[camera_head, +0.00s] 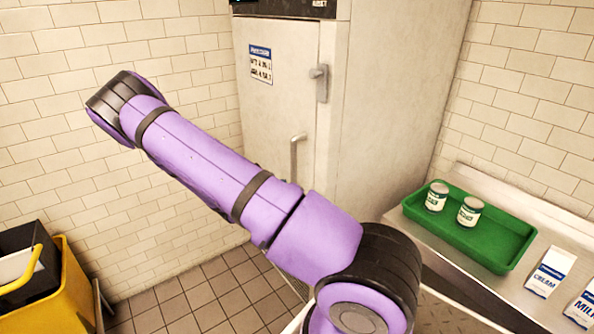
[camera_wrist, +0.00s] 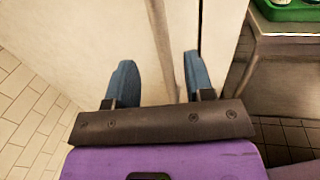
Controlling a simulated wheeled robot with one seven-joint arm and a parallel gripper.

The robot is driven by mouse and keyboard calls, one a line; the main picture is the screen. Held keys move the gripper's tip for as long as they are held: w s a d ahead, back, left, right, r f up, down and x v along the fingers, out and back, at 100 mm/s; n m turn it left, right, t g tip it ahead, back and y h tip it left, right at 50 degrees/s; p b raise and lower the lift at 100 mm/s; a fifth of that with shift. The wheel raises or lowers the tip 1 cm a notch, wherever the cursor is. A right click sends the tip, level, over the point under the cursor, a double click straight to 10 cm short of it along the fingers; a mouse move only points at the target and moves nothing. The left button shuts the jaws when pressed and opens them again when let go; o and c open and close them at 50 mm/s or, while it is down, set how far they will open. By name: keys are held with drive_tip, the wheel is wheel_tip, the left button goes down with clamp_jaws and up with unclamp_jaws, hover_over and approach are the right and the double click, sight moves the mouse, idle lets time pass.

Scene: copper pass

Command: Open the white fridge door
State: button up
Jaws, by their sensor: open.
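The white fridge (camera_head: 385,110) stands against the tiled corner, with its door (camera_head: 280,110) shut. The door carries an upright bar handle (camera_head: 297,160) low near its right side and a grey latch (camera_head: 321,83) higher up. In the wrist view, my gripper (camera_wrist: 158,62) is open, with two blue fingers pointing at the white door (camera_wrist: 90,40). An upright bar that looks like the handle (camera_wrist: 164,45) shows between the fingers. I cannot tell how far it lies beyond the fingertips. My gripper is out of sight in the head view.
A metal counter (camera_head: 480,285) at right holds a green tray (camera_head: 500,255) with two cans (camera_head: 468,211) and, beside it, cartons (camera_head: 550,272). A yellow cart (camera_head: 75,290) stands at lower left. Bare tiled floor (camera_head: 215,295) lies before the fridge.

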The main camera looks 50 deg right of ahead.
drive_tip(key=d, duration=1)
drive_tip(key=shift+s+d, duration=0.25)
drive_tip(key=shift+d, duration=0.1)
clamp_jaws()
